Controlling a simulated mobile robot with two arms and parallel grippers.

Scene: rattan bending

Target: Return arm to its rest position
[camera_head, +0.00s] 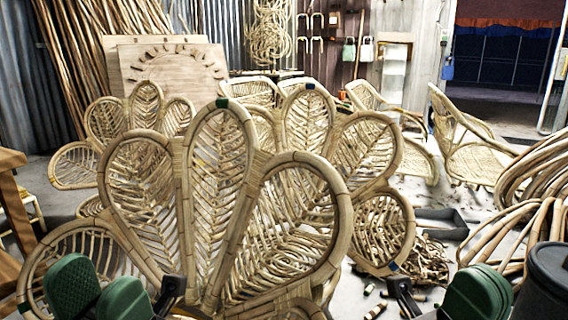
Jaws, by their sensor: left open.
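My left gripper (99,287) is at the lower left edge of the head view. Its two green pads stand apart, open, with nothing visible between them. My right gripper (480,291) is at the lower right edge; its green pads overlap in this view, so the gap cannot be judged. No object shows in it. Both grippers are in front of a large rattan chair back (222,165) with several petal-shaped woven panels, which fills the middle of the view. Whether either touches the chair is unclear. Most of both arms is out of view.
More rattan chairs (470,160) stand behind and to the right. Bent rattan bundles (530,235) lie at the right, by a dark cylindrical bin (543,285). A wooden bench (12,195) is at the left edge. Offcuts (420,262) and a grey tray (440,222) lie on the floor.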

